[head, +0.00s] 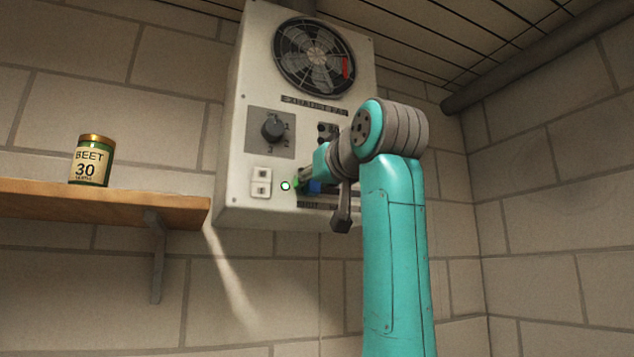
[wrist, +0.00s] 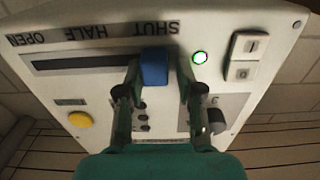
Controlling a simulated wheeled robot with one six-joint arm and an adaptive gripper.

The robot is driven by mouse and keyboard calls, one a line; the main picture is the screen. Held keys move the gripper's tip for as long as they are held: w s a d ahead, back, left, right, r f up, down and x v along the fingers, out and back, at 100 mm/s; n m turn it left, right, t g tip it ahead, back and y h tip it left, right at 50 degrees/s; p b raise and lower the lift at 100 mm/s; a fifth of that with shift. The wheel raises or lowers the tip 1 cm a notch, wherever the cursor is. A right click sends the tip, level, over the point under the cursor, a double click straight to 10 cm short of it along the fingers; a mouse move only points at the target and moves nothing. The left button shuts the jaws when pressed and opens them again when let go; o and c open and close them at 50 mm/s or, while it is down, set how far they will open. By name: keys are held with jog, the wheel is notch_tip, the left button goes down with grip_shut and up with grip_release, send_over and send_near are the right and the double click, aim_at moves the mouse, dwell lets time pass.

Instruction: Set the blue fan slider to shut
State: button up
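The blue fan slider (wrist: 155,68) sits in a dark horizontal slot (wrist: 80,62) on the white control box. The labels OPEN, HALF and SHUT run along the slot, and the slider stands beside the SHUT label (wrist: 157,29). My gripper (wrist: 159,72) has one finger on each side of the slider. The fingers are apart, with a visible gap on the right side; I cannot tell whether the left finger touches it. In the head view a bit of the blue slider (head: 315,187) shows, while my arm hides most of the slot.
A lit green lamp (head: 286,185) and a white rocker switch (head: 261,183) are left of the slider. A dial (head: 272,129) and a fan (head: 314,58) are above. A yellow button (wrist: 81,119) shows in the wrist view.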

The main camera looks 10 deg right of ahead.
jog(key=shift+o, duration=0.6)
jog(key=shift+a, duration=0.1)
jog(key=v, duration=1.2)
